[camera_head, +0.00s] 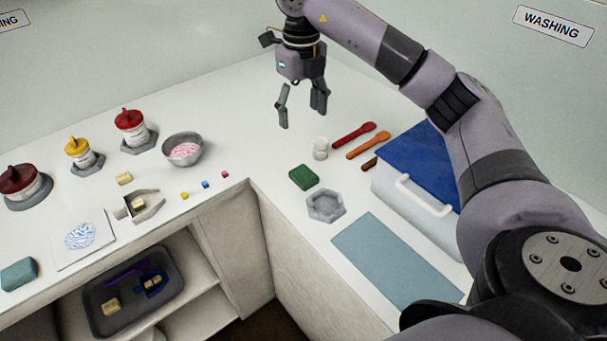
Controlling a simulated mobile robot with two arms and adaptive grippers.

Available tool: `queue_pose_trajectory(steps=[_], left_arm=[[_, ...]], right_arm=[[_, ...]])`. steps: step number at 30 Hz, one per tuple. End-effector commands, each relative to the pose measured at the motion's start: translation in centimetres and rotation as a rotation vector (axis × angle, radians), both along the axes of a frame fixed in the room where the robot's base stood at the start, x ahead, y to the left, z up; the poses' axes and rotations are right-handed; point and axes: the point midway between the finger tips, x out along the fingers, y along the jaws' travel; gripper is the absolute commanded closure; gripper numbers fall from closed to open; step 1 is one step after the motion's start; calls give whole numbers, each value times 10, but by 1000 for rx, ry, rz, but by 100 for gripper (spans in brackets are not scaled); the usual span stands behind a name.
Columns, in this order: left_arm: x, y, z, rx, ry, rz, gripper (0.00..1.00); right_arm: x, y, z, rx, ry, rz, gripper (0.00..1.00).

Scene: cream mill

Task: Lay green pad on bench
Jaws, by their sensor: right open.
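The green pad (303,177) is a small dark green block lying flat on the white bench (285,215), just behind a grey hexagonal holder (326,205). My right gripper (302,112) hangs above the bench, pointing down, behind the green pad and apart from it. Its fingers are spread and nothing is between them. A second, teal pad (18,273) lies on the bench at the far left. My left gripper does not show.
A blue-lidded box (420,165), a red spoon (353,133) and an orange spoon (368,145) are right of the pad. A white cylinder (320,148) stands close behind it. A blue-grey mat (392,262) lies in front. A bowl (182,149) and lidded jars (131,127) stand left.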

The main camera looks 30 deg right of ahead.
Motion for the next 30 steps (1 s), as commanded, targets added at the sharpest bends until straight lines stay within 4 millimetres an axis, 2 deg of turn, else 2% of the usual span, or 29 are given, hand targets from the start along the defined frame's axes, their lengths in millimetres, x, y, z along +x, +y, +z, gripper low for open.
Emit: queue_pose_trajectory(steps=[5,15,18,23,30], left_arm=[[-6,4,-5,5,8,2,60],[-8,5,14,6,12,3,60],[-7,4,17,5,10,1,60],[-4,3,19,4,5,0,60],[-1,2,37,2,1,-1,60]], right_arm=[[-2,-1,-27,-3,9,-1,35],[-3,0,-96,-2,9,0,35],[-3,0,-109,-1,6,0,35],[-3,0,-120,-1,4,1,35],[-14,2,-146,-3,9,1,35]])
